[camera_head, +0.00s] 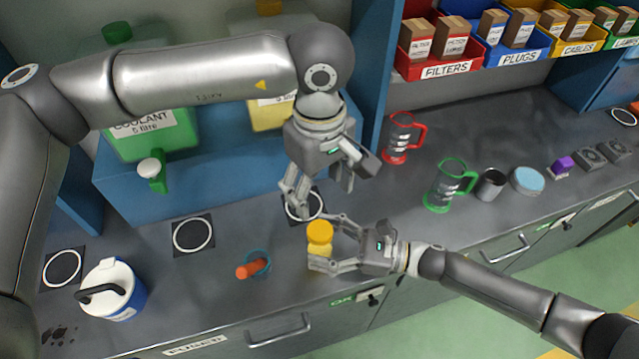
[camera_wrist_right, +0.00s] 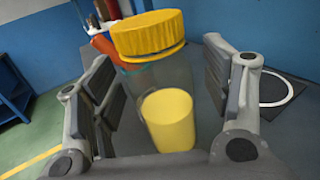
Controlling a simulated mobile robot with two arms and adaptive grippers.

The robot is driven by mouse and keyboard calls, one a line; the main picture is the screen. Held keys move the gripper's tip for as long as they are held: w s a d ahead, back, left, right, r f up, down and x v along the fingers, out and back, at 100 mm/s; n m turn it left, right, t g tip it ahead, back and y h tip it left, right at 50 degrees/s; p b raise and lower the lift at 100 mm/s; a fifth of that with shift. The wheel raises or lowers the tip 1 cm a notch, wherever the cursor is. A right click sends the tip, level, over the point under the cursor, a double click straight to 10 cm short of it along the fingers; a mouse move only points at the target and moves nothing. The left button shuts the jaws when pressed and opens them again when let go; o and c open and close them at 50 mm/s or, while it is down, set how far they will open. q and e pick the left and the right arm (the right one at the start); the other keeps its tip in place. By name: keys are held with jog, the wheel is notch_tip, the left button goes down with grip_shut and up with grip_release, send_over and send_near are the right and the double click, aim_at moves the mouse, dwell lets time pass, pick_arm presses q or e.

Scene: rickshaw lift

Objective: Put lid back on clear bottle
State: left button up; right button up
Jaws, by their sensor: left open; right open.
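A clear bottle (camera_wrist_right: 155,78) with something yellow at its lower part stands on the grey counter. Its yellow lid (camera_head: 319,231) sits at the top of the bottle; the lid also shows in the right wrist view (camera_wrist_right: 148,36). I cannot tell whether it is tightened. My right gripper (camera_head: 328,243) is open, with one finger on each side of the bottle; gaps show beside it in the wrist view. My left gripper (camera_head: 319,194) is open and empty, pointing down above and behind the bottle, apart from the lid.
An orange-handled item in a teal ring (camera_head: 257,263) lies left of the bottle. A white-and-blue jug (camera_head: 112,290) is farther left. A green mug (camera_head: 444,188), a red mug (camera_head: 398,140) and a metal cup (camera_head: 490,184) stand right. A blue shelf (camera_head: 150,190) is behind.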

jog(key=v, duration=1.1)
